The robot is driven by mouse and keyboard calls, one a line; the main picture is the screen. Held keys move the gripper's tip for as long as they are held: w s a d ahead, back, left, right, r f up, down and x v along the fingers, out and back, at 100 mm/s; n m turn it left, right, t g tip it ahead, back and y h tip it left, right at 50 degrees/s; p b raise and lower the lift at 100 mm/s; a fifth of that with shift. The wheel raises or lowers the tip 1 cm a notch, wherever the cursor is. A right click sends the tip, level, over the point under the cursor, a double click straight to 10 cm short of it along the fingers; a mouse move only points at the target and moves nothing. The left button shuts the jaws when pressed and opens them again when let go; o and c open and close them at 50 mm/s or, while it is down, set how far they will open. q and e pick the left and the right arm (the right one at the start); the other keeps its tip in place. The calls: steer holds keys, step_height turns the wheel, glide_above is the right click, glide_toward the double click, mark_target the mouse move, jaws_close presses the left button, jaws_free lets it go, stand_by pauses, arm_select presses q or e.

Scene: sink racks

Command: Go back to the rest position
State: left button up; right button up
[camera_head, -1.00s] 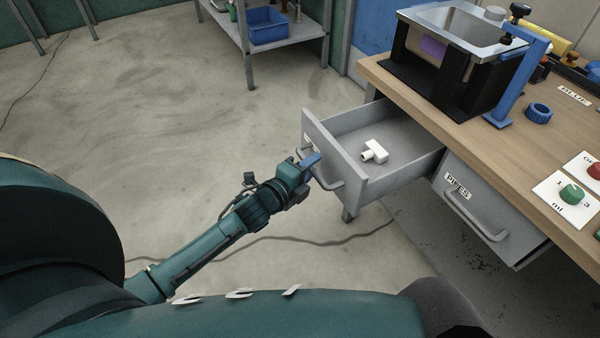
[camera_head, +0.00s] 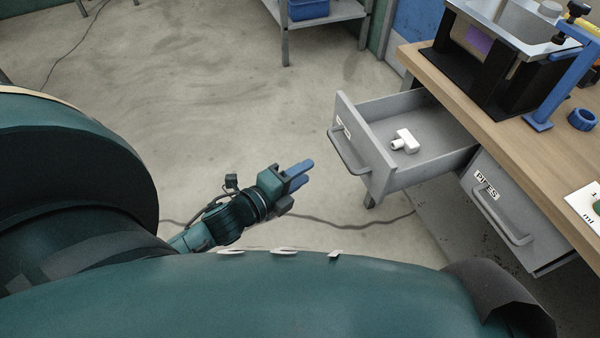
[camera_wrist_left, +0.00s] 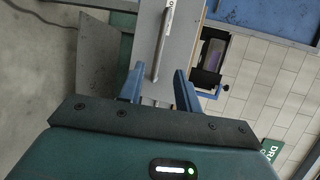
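My left gripper (camera_head: 303,172) is in the middle of the head view, with its blue fingers pointing right toward the open drawer. In the left wrist view its two blue fingers (camera_wrist_left: 158,84) stand apart with nothing held between them. The open grey drawer (camera_head: 362,152) has a bar handle (camera_head: 348,152), and the gripper is clear of it, to its left. The drawer front also shows in the left wrist view (camera_wrist_left: 178,52), beyond the fingertips. My right gripper is not in view.
A white pipe piece (camera_head: 405,141) lies in the open drawer. A second drawer (camera_head: 495,205), labelled PIPES, is under the wooden bench (camera_head: 440,68). A metal shelf with a blue bin (camera_head: 308,10) stands at the back. The floor left of the drawers is free.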

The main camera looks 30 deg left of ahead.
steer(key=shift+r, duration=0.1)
